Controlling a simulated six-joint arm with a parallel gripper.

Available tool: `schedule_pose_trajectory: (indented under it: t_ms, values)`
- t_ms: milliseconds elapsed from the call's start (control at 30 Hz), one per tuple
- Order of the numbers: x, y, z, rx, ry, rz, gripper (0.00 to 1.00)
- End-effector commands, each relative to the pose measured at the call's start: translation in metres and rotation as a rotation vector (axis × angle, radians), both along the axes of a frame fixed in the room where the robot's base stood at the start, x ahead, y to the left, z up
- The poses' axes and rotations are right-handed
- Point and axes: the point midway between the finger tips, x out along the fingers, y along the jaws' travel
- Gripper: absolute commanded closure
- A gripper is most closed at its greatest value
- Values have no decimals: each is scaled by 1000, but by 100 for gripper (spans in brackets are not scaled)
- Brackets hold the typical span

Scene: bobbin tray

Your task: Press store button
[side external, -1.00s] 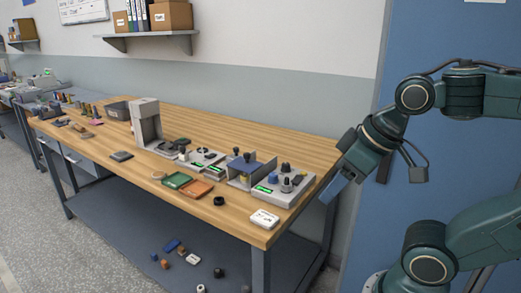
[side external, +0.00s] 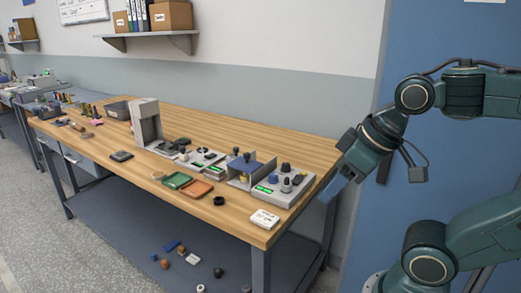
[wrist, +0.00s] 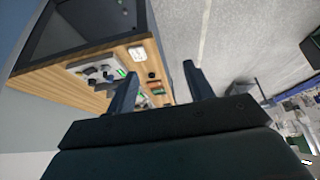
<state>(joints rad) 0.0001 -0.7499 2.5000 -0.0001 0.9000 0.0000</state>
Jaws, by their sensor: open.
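A grey control box (side external: 283,187) with dark knobs and a small green display stands near the right end of the wooden bench. It also shows in the wrist view (wrist: 97,71). A second low grey unit (side external: 205,160) with a green display stands further left. I cannot tell which control is the store button; any labels are too small to read. My gripper (side external: 336,188) hangs just off the bench's right end, right of the control box and apart from it. In the wrist view its two fingers (wrist: 158,88) are spread with nothing held between them.
A white card (side external: 265,219) lies at the bench's near right corner. A black ring (side external: 219,201), a green tray (side external: 177,181) and an orange tray (side external: 196,189) lie along the front. A tall grey stand (side external: 146,123) rises further left. The bench's back strip is mostly clear.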

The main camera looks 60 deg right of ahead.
Motion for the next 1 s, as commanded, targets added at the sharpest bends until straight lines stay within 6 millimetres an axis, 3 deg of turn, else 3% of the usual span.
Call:
schedule_pose_trajectory:
  t_ms: [300, 600, 1000]
  values:
    - [0, 0, 0, 0, 0, 0, 48]
    - [0, 0, 0, 0, 0, 0, 100]
    - [0, 0, 0, 0, 0, 0, 100]
